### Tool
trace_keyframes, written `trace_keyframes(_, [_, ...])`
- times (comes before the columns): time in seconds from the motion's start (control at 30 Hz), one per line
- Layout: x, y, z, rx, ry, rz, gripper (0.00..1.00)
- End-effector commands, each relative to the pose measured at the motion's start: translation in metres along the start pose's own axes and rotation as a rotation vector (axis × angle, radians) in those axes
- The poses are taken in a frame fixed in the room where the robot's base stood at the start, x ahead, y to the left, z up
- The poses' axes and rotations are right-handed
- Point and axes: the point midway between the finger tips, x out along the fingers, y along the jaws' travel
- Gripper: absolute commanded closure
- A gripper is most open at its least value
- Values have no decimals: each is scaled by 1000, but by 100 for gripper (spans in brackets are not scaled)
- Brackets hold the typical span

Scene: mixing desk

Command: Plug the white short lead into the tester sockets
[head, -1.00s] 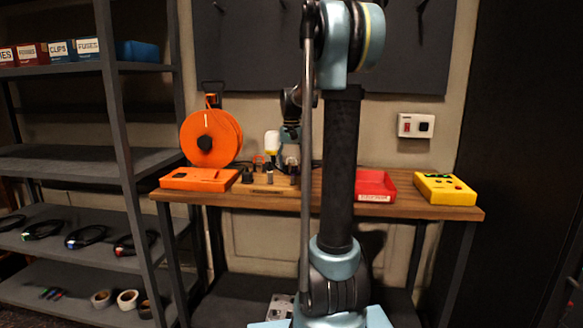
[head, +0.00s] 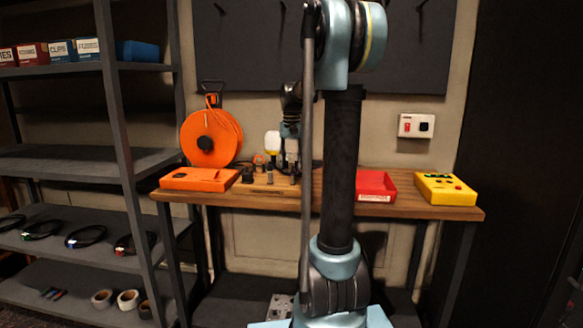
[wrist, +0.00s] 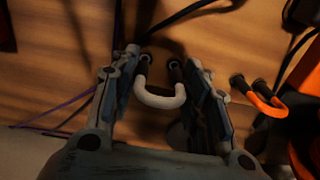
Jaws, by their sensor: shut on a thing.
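The white short lead (wrist: 160,99) is a small U-shaped loop with two black plug ends, seen in the wrist view between the fingers of my gripper (wrist: 161,62). The gripper is shut on it, and the plug ends point away from the palm toward the wooden desk. In the head view my gripper (head: 291,160) is low over the left half of the desk, and the lead cannot be made out there. A yellow box (head: 446,190) with green and red parts on top, which looks like the tester, sits at the desk's right end, well away from my gripper.
An orange lead (wrist: 266,104) with black ends lies right of the gripper. An orange cable reel (head: 211,138), a flat orange box (head: 199,179) and small dark parts stand at the desk's left.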

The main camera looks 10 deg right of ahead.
Motion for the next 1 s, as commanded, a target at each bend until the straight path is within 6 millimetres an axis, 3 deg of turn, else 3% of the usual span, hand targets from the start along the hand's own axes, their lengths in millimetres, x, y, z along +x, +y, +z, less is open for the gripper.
trace_keyframes(1.0, [-33, 0, 0, 0, 0, 0, 96])
